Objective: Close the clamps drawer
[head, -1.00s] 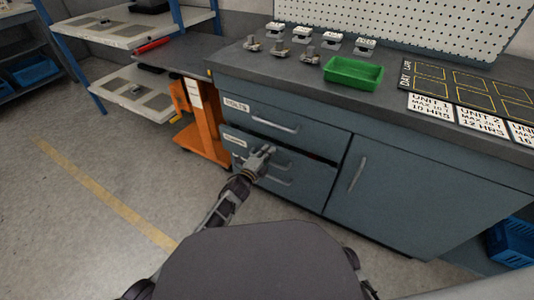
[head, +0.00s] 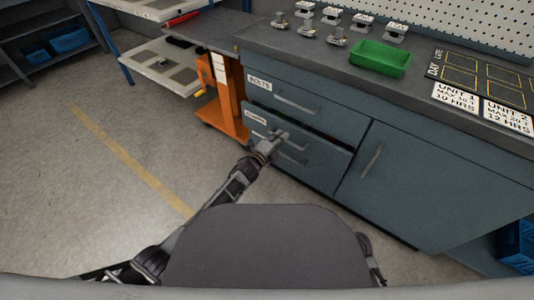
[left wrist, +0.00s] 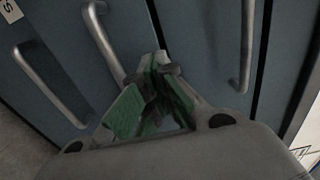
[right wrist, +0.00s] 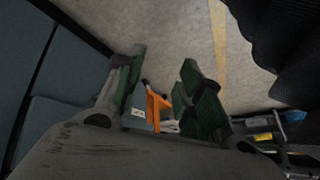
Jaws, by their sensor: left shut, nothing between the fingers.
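The clamps drawer (head: 325,157) is the grey-blue drawer under the one labelled BOLTS (head: 320,111). A dark gap along its top edge shows that it stands slightly out. Its small label (head: 256,117) is too small to read clearly. My left gripper (head: 275,138) is in front of this drawer, near its handle (head: 293,141) and partly covering it; I cannot tell whether it touches. In the left wrist view its green-padded fingertips (left wrist: 155,80) are together and empty, with bar handles around them. My right gripper (right wrist: 160,85) is open and empty in the right wrist view.
A cupboard door (head: 425,180) is right of the drawers. An orange cart (head: 229,100) stands at their left. The worktop above holds a green bin (head: 381,58) and several small metal parts. The floor (head: 130,165) at the left is clear.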

